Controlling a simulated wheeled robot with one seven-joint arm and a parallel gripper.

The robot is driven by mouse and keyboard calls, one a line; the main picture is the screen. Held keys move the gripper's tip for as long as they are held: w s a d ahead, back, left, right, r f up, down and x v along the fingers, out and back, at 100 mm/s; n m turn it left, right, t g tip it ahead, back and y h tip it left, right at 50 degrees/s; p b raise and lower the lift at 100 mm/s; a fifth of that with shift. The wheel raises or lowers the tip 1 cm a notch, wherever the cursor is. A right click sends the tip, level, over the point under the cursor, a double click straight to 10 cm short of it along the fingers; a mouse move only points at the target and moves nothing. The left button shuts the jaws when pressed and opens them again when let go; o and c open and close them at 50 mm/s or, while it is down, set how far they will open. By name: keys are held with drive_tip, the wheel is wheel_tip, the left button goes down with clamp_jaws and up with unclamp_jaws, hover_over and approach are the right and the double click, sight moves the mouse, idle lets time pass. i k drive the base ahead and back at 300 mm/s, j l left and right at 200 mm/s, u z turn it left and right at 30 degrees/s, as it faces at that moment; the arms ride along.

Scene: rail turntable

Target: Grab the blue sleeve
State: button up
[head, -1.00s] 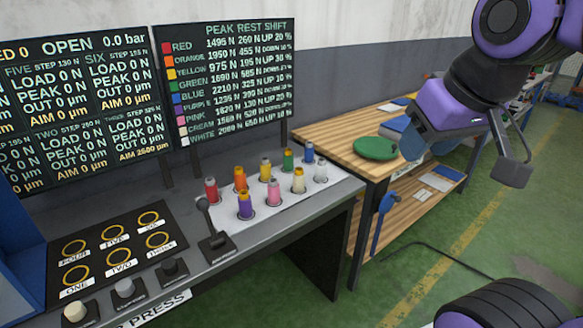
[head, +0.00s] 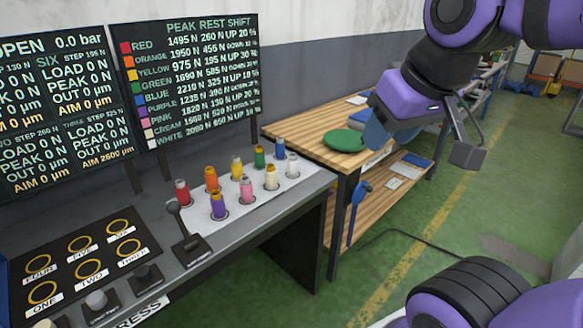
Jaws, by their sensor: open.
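The blue sleeve (head: 280,149) stands upright in the back row of coloured sleeves, at its right end, on the white rack plate (head: 243,210). The green sleeve (head: 259,157) is just left of it and the white sleeve (head: 292,164) is in front of it to the right. My gripper (head: 422,146) is open and empty. It hangs to the right of the rack in the picture, in front of the wooden table, well apart from the blue sleeve.
Red, orange, yellow, purple, pink and cream sleeves share the rack. A black lever (head: 183,228) stands at its left. A round green object (head: 344,141) lies on the wooden table (head: 300,128). Dark boards (head: 190,85) stand behind the bench. Green floor lies open at right.

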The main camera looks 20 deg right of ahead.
sight(279, 143)
drive_tip(key=i+l+u, duration=0.15)
drive_tip(key=i+l, duration=0.15)
drive_tip(key=i+l+u, duration=0.1)
drive_tip(key=i+l, duration=0.2)
drive_tip(key=i+l+u, duration=0.15)
drive_tip(key=l, duration=0.3)
drive_tip(key=i+l+u, duration=0.15)
drive_tip(key=i+l, duration=0.2)
drive_tip(key=i+l+u, duration=0.1)
drive_tip(key=l, duration=0.4)
drive_tip(key=i, duration=0.1)
